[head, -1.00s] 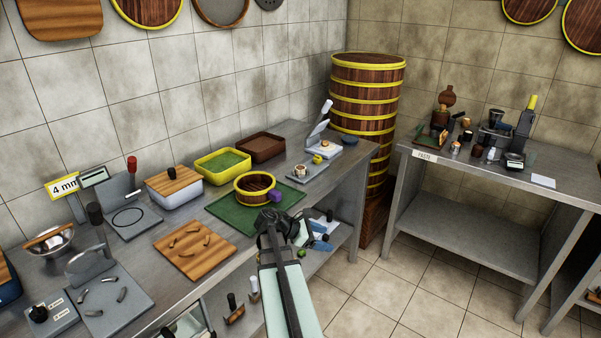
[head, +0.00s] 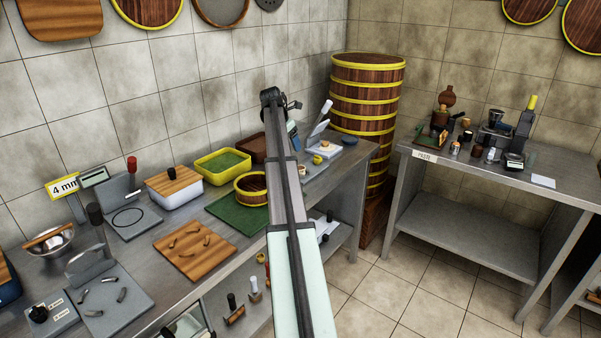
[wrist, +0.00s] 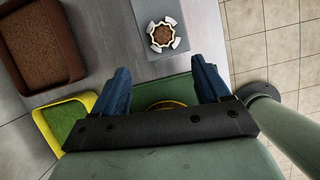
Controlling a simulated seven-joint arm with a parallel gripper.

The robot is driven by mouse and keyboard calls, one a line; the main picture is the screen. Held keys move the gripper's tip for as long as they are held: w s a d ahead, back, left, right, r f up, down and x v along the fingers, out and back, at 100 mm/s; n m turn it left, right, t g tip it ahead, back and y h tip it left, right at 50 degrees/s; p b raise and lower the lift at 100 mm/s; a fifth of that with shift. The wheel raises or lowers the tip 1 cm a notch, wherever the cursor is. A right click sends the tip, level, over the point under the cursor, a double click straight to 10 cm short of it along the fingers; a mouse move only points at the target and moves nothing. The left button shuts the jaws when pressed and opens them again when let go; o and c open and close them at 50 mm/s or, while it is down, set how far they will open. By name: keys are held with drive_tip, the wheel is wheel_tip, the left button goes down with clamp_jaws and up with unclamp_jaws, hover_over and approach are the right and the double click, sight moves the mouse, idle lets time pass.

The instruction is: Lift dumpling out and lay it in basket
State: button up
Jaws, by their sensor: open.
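The dumpling (wrist: 163,35) looks like a round brown filling ringed by several white pieces. It sits on a grey plate (wrist: 155,12) on the counter, ahead of my fingers in the wrist view. My arm mostly hides it in the head view. The small round wooden basket (head: 251,190) with yellow bands stands on a green mat (head: 232,213); part of its yellow rim (wrist: 166,105) shows low between my fingers in the wrist view. My gripper (wrist: 163,86) is open, with blue fingers spread and nothing between them. In the head view it is raised above the counter.
A yellow tray (head: 222,167) with a green inside and a brown tray (wrist: 40,45) stand along the wall side. A white press-like device (head: 322,145) stands towards the counter's far end. A cutting board (head: 195,251) with several curved pieces lies at the near left.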

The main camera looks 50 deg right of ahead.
hover_over(301, 167)
drive_tip(key=a, duration=0.3)
drive_tip(key=f, duration=0.7)
drive_tip(key=shift+w+f, duration=0.3)
drive_tip(key=shift+f, duration=0.1)
drive_tip(key=shift+s+d+x, duration=0.1)
drive_tip(key=shift+s+x, duration=0.05)
drive_tip(key=shift+x, duration=1.15)
drive_tip(key=shift+s+d+x, duration=0.1)
drive_tip(key=shift+x, duration=1.25)
drive_tip(key=shift+r, duration=0.15)
drive_tip(key=c, duration=1)
drive_tip(key=shift+c, duration=0.2)
wheel_tip(301, 167, up, 10)
